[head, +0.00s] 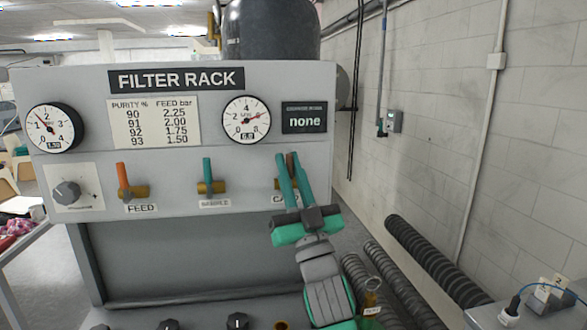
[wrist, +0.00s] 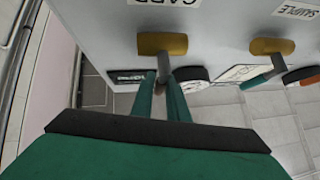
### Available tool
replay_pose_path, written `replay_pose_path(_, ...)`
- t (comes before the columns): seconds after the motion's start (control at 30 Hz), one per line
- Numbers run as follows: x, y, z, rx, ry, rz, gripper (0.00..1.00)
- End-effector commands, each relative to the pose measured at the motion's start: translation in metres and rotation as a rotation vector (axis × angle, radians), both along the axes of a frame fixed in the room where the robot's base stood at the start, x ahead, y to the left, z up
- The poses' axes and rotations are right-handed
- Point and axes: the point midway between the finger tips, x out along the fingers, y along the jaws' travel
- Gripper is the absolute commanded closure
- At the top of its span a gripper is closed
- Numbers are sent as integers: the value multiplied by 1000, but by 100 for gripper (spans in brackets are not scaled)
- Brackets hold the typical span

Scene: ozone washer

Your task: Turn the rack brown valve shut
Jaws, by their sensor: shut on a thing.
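The brown valve handle (head: 290,160) is the rightmost of the valves on the filter rack panel and points about upright. My gripper (head: 287,163) reaches up to it from below right, with its two green fingers closed on the handle. The fingers partly hide the valve's brass body (head: 277,184) and its label. In the wrist view, the brass body (wrist: 162,44) is clear, and the brown handle (wrist: 164,66) runs from it in between the fingers (wrist: 164,80).
To the left are the green-handled sample valve (head: 207,171) and the orange-handled feed valve (head: 122,178), both upright. Gauges (head: 246,119) and a display (head: 304,118) reading "none" sit above. Ribbed hoses (head: 430,260) lie at the right along the block wall.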

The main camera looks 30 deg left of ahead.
Motion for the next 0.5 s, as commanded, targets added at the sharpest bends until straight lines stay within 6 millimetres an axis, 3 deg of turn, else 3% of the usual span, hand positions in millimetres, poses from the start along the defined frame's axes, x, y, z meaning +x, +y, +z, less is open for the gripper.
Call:
replay_pose_path(0.13,2,2,-3,-5,7,0,100)
replay_pose_path(0.17,2,2,-3,-5,7,0,83)
replay_pose_path(0.23,1,2,-3,-5,7,-1,67)
replay_pose_path(0.5,1,0,-1,-2,3,-1,67)
